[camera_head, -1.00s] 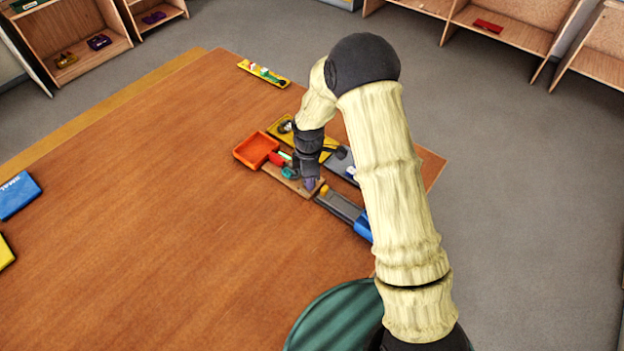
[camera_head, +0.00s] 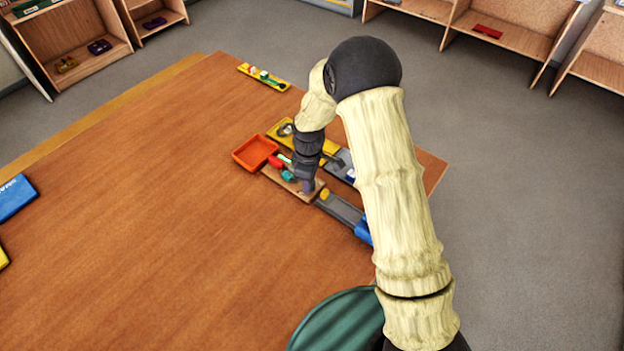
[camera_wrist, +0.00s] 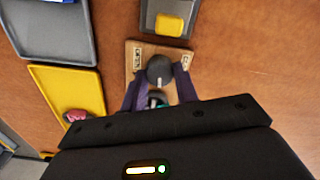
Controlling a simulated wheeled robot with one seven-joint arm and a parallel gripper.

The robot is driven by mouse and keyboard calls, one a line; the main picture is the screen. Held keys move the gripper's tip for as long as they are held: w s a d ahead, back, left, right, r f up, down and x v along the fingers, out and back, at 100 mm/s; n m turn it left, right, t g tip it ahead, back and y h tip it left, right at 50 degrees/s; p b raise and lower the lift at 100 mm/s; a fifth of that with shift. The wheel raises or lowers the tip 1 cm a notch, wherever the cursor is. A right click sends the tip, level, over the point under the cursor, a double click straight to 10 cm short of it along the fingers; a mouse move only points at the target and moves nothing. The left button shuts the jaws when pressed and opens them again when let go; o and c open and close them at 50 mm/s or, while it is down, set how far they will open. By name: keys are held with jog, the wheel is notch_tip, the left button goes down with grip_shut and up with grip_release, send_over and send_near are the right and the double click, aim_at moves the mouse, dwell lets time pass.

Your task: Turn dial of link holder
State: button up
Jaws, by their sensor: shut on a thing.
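The link holder is a wooden board (camera_wrist: 133,62) with a small printed label at each side of its end. A dark round dial (camera_wrist: 159,68) with a pale mark stands on it in the wrist view. My gripper (camera_wrist: 160,78) has its two purple fingers on either side of the dial and is shut on it. A teal piece (camera_wrist: 156,100) shows between the fingers, partly hidden by my wrist. In the head view my gripper (camera_head: 308,189) points down at the near end of the board (camera_head: 273,174), and hides the dial there. Red and teal pieces (camera_head: 288,175) sit farther along the board.
An orange tray (camera_head: 255,152) stands left of the board. A yellow tray (camera_head: 281,127) and grey trays (camera_head: 343,209) lie close around it. A yellow strip (camera_head: 263,77) with small pieces lies farther back. The left part of the wooden table (camera_head: 140,210) is mostly clear.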

jog(key=o, duration=0.7)
jog(key=shift+d, duration=0.1)
notch_tip(320, 180, up, 18)
jog(key=b, duration=0.3)
jog(key=shift+f, duration=0.25)
jog(key=s+d+f+m+t, duration=0.2)
jog(key=s+d+f+m, duration=0.1)
jog(key=s+d+m, duration=1.1)
jog(key=s+d, duration=0.2)
jog(key=s, duration=0.2)
jog(key=shift+s+m+t, duration=0.3)
jog(key=shift+s+m, duration=0.1)
